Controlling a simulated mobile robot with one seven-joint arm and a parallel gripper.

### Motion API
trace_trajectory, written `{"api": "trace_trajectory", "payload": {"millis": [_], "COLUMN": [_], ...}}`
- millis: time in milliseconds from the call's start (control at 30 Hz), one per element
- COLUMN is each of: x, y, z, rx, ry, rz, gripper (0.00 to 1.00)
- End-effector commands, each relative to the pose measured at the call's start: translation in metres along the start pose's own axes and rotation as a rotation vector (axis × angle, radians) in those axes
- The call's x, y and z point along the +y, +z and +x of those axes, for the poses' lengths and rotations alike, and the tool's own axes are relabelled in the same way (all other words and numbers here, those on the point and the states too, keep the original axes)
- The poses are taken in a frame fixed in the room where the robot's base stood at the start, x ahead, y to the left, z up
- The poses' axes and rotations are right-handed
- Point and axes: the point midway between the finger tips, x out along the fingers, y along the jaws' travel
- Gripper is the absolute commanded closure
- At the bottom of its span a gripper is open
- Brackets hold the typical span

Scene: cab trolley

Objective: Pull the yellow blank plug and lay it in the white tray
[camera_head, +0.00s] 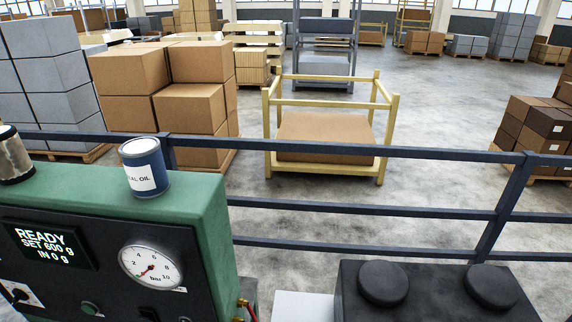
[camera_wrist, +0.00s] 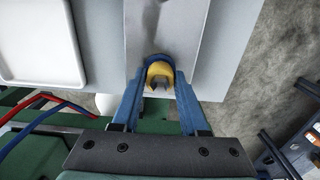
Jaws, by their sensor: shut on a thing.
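In the wrist view the yellow blank plug (camera_wrist: 160,72) sits between the tips of my gripper (camera_wrist: 158,68), whose two blue fingers are shut on it. Behind the plug is a grey metal plate (camera_wrist: 160,28). I cannot tell whether the plug is still seated in something or free, as the fingertips hide its far end. The white tray (camera_wrist: 45,75) is at the upper left of the wrist view, apart from the plug; the part of it in view is empty. My gripper is not in the head view.
Red and blue hoses (camera_wrist: 45,112) run at the left of the wrist view. The head view shows a green machine (camera_head: 120,190) with a gauge (camera_head: 150,266), a blue can (camera_head: 144,167) on top, a dark railing (camera_head: 380,153), and a black unit (camera_head: 430,300) at lower right.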

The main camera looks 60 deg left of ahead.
Motion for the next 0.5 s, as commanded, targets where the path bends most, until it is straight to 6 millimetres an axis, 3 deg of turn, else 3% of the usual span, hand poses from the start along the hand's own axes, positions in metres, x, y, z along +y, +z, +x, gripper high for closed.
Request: {"api": "trace_trajectory", "payload": {"millis": [100,500], "x": [0.0,0.0002], "y": [0.0,0.0], "z": [-0.0001,-0.0023], "rx": [0.0,0.0], "ry": [0.0,0.0], "rz": [0.0,0.0], "gripper": [1.0,1.0]}}
